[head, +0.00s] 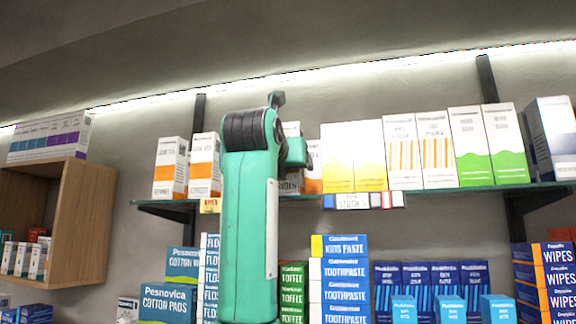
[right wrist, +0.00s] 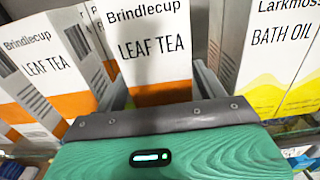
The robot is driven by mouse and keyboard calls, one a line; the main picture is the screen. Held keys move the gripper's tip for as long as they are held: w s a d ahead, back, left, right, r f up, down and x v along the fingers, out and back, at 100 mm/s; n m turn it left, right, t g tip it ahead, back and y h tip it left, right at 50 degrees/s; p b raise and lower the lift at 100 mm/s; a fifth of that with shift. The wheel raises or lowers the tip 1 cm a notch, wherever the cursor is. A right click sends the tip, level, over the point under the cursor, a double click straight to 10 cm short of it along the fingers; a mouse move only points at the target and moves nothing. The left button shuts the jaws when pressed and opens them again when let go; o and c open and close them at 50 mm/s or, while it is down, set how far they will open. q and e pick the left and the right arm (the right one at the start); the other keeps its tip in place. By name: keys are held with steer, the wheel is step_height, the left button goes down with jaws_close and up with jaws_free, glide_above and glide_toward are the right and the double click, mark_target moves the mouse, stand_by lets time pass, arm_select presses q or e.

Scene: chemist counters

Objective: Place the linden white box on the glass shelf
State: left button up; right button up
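My right gripper (head: 296,153) is raised to the glass shelf (head: 467,190) in the head view. In the right wrist view, its fingers (right wrist: 160,88) stand on either side of a white box with an orange band (right wrist: 155,45), marked Brindlecup Leaf Tea. The fingers lie close along both sides; I cannot tell whether they press on it. My left gripper is not in view.
More orange-banded tea boxes (head: 170,166) stand to the left. Yellow-based Larkmoss Bath Oil boxes (head: 354,155) stand close on the right, then striped and green boxes. Stacked toothpaste (head: 345,270) and floss fill the space below. A wooden cubby (head: 90,220) hangs at far left.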

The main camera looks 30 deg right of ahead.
steer(key=shift+s+r, duration=0.15)
steer(key=shift+s, duration=0.2)
steer(key=shift+r, duration=0.15)
steer(key=shift+s+a+f, duration=0.1)
steer(key=shift+a+f, duration=0.1)
steer(key=b+v, duration=0.6)
steer(key=v, duration=0.5)
steer(key=shift+a+b, duration=0.25)
steer(key=shift+b, duration=0.1)
